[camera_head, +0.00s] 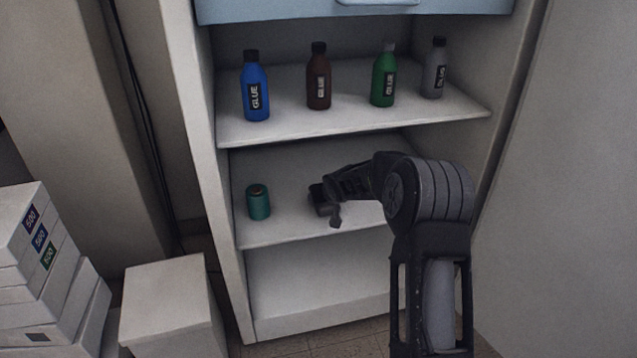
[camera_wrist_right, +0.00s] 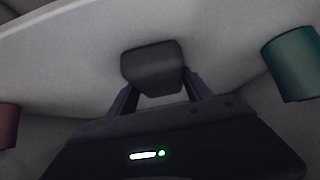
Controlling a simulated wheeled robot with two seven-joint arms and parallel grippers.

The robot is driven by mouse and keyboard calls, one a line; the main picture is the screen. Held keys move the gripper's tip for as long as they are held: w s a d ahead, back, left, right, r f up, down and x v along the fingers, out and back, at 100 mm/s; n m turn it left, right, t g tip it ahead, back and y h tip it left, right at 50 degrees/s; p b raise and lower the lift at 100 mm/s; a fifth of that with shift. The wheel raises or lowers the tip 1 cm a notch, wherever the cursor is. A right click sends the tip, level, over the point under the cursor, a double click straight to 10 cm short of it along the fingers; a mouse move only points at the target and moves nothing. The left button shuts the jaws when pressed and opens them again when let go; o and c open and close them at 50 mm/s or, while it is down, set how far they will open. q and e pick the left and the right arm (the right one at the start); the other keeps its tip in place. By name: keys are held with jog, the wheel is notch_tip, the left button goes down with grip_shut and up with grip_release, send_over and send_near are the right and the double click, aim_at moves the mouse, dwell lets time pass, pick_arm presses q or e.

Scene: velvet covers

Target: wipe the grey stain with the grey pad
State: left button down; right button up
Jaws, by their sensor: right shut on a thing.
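The grey pad (camera_wrist_right: 152,66) is a dark, rounded block. It shows in the right wrist view between the two fingers of my right gripper (camera_wrist_right: 158,90), which is shut on it. In the head view my right gripper (camera_head: 335,203) reaches into the middle shelf, and the dark pad (camera_head: 318,198) is at its tip, close over the shelf surface. I cannot tell whether the pad touches the shelf. I cannot make out the grey stain in either view; the pad, gripper or arm may hide it. My left gripper is not in view.
A teal can (camera_head: 258,202) stands on the middle shelf (camera_head: 290,160), left of the pad. A reddish object (camera_wrist_right: 8,125) shows at the wrist view's left edge. Several glue bottles, one blue (camera_head: 256,92), stand on the upper shelf (camera_head: 350,122). White boxes (camera_head: 45,270) are stacked at left.

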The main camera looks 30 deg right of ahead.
notch_tip(320, 180, up, 3)
jog(key=shift+a+r+p, duration=0.1)
jog(key=shift+r+p, duration=0.05)
jog(key=shift+p, duration=0.75)
jog(key=shift+r+p, duration=1.45)
jog(key=shift+r, duration=1)
